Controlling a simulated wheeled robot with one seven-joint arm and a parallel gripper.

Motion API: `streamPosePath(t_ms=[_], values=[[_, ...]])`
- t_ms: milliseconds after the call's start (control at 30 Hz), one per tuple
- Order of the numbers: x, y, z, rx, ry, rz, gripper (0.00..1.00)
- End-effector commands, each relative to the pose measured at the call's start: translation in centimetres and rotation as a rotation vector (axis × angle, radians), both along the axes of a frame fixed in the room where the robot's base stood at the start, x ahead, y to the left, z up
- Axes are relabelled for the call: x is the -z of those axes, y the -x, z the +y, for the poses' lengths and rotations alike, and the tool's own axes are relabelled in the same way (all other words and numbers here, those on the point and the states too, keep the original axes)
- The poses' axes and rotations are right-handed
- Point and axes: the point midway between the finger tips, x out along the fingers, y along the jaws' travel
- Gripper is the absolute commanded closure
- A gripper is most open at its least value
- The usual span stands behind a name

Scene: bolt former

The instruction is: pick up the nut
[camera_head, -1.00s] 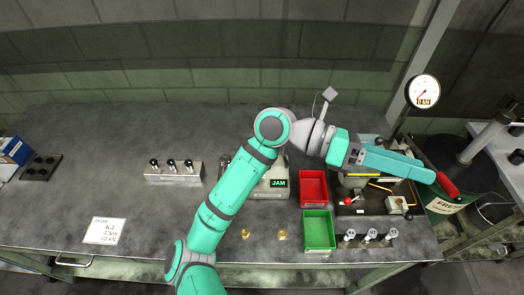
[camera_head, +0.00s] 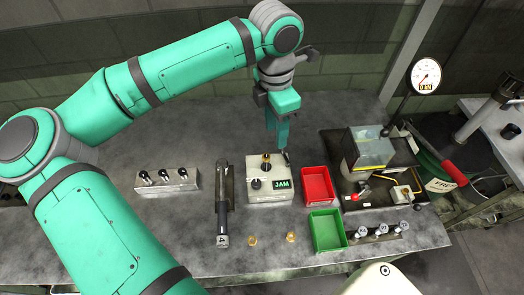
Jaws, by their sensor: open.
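Two small brass-coloured pieces that look like nuts lie on the grey bench near its front edge: a left nut (camera_head: 252,240) and a right nut (camera_head: 291,237). They are apart from each other. My gripper (camera_head: 280,148) points down behind the grey JAM box (camera_head: 270,190), well back from both pieces. Its teal fingers are seen nearly edge-on, with nothing visible in them. A small brass and black part (camera_head: 266,163) shows on top of the JAM box, close to the fingers.
A green tray (camera_head: 327,231) and a red tray (camera_head: 317,185) stand right of the JAM box. A dark torque-wrench-like tool (camera_head: 222,200) lies left of it. A rack with black knobs (camera_head: 166,182) is farther left. A fixture with a clear guard (camera_head: 368,150) stands right.

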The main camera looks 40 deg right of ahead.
Motion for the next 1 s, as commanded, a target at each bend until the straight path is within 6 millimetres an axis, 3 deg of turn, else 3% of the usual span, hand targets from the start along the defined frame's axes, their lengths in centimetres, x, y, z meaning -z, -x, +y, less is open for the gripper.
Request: streamPosePath(t_ms=[167,400,667,1000], values=[[0.4,-1.1,0.9,-0.013,-0.035,-0.038,0.59],[3.9,-1.1,1.0,-0.014,-0.035,-0.037,0.59],[5.7,-1.2,1.0,-0.015,-0.033,-0.038,0.59],[10.0,-1.1,0.8,-0.007,-0.033,-0.037,0.59]])
